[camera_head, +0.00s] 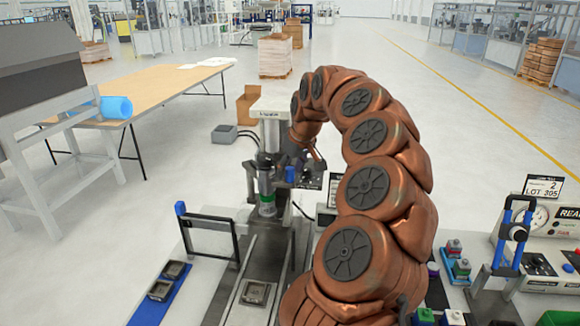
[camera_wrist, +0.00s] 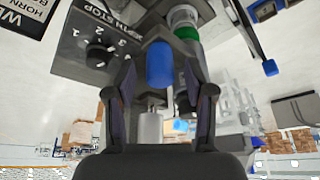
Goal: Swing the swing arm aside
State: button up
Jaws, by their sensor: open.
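A blue knob (camera_head: 291,174) sits on the station beside a green-banded cylinder (camera_head: 267,190). In the wrist view the blue knob (camera_wrist: 160,65) lies ahead, between the lines of my gripper's fingers (camera_wrist: 160,95). The fingers are apart, with no visible contact on the knob. Which part is the swing arm is not clear.
A dial box (camera_wrist: 95,45) is close to the left finger in the wrist view. A blue strip (camera_head: 150,308) with small trays lies front left. A blue-handled clamp (camera_head: 515,235) and gauge panel (camera_head: 545,245) stand at right.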

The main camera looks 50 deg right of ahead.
jog(key=shift+w+f, duration=0.15)
jog(key=shift+f, duration=0.15)
grip_shut()
dwell(0.4)
